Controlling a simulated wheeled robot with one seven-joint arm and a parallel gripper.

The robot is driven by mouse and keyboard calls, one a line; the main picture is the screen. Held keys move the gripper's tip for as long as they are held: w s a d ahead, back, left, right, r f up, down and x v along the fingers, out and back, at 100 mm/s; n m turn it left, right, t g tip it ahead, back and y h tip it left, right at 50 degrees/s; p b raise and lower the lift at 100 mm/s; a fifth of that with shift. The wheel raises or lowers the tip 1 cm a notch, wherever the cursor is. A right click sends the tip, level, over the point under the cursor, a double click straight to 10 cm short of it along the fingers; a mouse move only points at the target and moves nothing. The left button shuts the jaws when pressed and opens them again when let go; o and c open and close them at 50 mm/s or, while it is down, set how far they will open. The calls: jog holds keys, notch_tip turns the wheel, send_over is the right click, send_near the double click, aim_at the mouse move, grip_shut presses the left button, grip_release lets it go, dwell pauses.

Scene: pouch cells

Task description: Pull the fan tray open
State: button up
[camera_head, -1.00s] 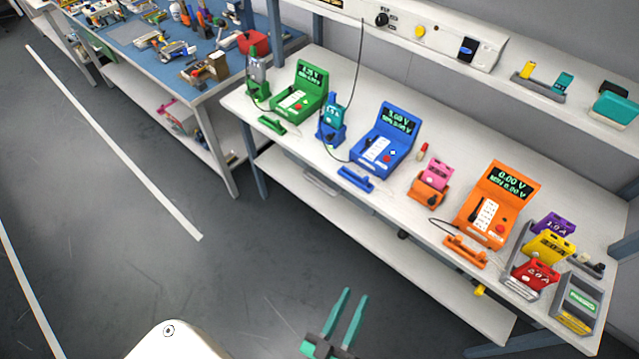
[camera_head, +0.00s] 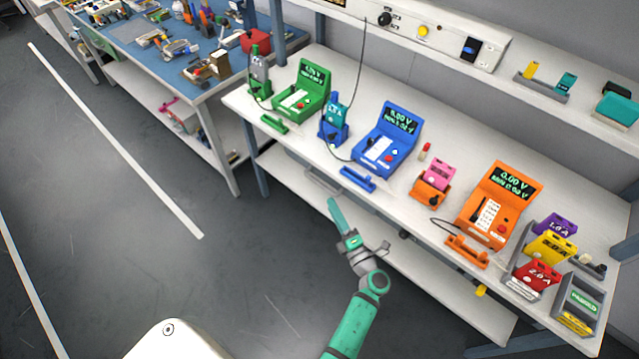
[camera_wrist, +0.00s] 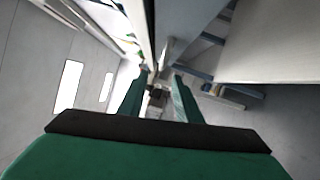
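A grey tray front (camera_head: 345,186) sits under the near edge of the white workbench, below the blue unit. A grey U-shaped handle (camera_head: 322,183) juts out from it. I take this to be the fan tray; it looks pushed in, and no label shows. My gripper (camera_head: 333,203) is in front of the bench, just below and right of the handle, apparently apart from it. In the wrist view, my gripper (camera_wrist: 160,76) has its two green fingers spread. Small grey and dark parts show between them, but I cannot tell what they are.
The workbench (camera_head: 285,145) carries green, blue and orange powered units (camera_head: 495,205). A lower shelf (camera_head: 420,270) runs beneath it, below my arm. A blue-topped bench (camera_head: 160,65) with tools stands at the back left. The grey floor (camera_head: 120,230) at left is clear.

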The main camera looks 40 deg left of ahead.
aim_at(319, 182)
jog(key=x, duration=1.1)
jog(key=shift+w+a+f, duration=0.1)
jog(key=shift+f, duration=0.2)
jog(key=shift+c, duration=0.3)
grip_shut()
